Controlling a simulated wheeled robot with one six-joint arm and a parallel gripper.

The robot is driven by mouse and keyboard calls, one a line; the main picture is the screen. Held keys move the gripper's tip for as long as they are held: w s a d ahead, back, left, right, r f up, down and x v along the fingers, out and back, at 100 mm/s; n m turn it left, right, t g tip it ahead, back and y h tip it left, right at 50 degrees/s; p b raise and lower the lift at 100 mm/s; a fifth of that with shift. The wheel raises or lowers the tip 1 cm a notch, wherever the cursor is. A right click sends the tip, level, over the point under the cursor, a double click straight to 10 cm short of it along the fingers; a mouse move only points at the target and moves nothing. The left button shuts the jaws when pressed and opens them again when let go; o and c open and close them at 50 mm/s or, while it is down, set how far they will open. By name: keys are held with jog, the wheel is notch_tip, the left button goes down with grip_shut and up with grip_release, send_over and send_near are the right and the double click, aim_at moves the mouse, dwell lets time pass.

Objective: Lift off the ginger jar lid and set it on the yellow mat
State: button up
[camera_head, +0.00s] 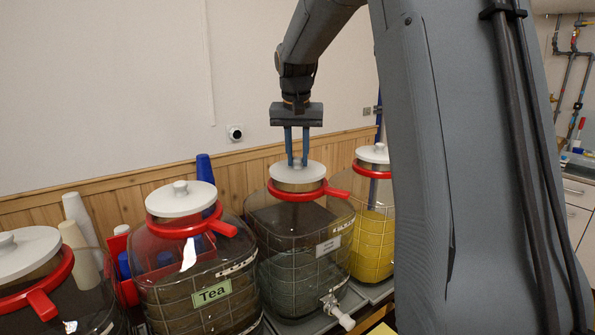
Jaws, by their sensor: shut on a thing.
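A glass jar (305,255) with a red neck ring and a pale label too small to read stands in the middle. Its round white lid (312,174) is at the jar's mouth, and I cannot tell whether it is raised. My gripper (297,163) points straight down from above, its blue fingers shut on the lid's knob. I cannot read the word ginger on any jar. A small yellow patch (381,329) shows at the bottom edge beside my arm; it may be part of the yellow mat, mostly out of view.
A jar labelled Tea (205,290) stands just left, with another lidded jar (85,310) at the far left. A jar with yellow contents (371,245) stands close on the right. Cups (83,222) stand behind on the left. A white tap (338,313) juts forward from the middle jar.

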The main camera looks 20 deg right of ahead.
aim_at(298, 158)
jog(key=shift+w+d+r+p+v, duration=0.15)
jog(key=shift+w+p+v, duration=0.1)
jog(key=shift+p+v, duration=0.8)
jog(key=shift+w+d+p+v, duration=0.1)
jog(key=shift+w+p+v, duration=0.1)
jog(key=shift+p+v, duration=0.8)
jog(key=shift+w+d+r+p+v, duration=0.2)
jog(key=shift+p+v, duration=0.55)
jog(key=shift+v, duration=0.6)
jog(key=shift+f, duration=0.15)
